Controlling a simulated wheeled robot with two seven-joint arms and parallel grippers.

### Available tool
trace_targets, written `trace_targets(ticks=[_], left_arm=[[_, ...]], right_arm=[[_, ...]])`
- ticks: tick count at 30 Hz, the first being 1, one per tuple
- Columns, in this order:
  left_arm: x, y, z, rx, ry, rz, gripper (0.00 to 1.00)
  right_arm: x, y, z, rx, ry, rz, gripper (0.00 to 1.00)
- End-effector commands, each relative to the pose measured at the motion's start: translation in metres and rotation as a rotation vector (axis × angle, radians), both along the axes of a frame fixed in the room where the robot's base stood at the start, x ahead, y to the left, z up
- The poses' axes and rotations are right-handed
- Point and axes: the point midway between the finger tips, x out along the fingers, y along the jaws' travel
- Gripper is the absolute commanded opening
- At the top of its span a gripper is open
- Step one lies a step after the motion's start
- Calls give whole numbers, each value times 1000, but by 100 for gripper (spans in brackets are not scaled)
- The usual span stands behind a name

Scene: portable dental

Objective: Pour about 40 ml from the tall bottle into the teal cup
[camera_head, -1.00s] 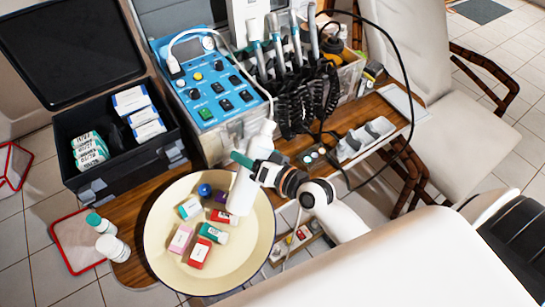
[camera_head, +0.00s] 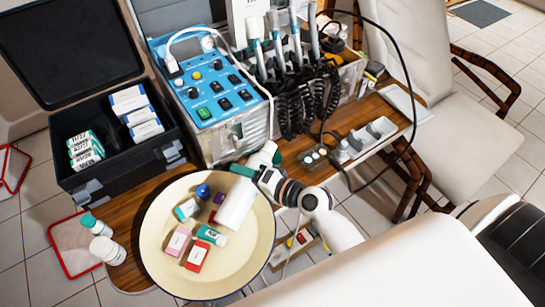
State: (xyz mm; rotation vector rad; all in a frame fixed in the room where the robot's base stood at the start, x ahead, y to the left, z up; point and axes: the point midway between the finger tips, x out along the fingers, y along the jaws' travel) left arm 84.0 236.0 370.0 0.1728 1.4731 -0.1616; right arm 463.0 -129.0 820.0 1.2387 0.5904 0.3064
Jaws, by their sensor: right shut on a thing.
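The tall white bottle (camera_head: 237,204) is in my right gripper (camera_head: 252,174), which is shut on it. The bottle is tilted, its broad lower end toward the camera over the cream round tray (camera_head: 160,255) and its narrow end toward the far side. A teal rounded shape (camera_head: 271,150), which looks like the teal cup, shows just beyond the gripper at the bottle's narrow end. The gripper and bottle partly hide it. I cannot see any liquid or the cup's inside. My left gripper is not in view.
Small boxes and vials, including a red box (camera_head: 196,258), lie in the tray. A blue control unit (camera_head: 208,92) and hanging handpieces with black cords (camera_head: 305,100) stand behind. An open black case (camera_head: 125,160) is at left.

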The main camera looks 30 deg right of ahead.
Motion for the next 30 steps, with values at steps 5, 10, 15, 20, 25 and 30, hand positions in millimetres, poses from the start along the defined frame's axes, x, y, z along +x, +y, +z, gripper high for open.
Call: trace_targets(ticks=[5,10,15,20,25,30], left_arm=[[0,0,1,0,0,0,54],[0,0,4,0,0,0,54],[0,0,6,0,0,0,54],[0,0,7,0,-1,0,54],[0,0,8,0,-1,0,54],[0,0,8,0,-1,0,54]], right_arm=[[0,0,-2,36,23,0,25],[0,0,-2,59,42,0,25],[0,0,-2,79,56,0,25],[0,0,-2,92,65,0,25],[0,0,-2,105,74,0,25],[0,0,-2,115,81,0,25]])
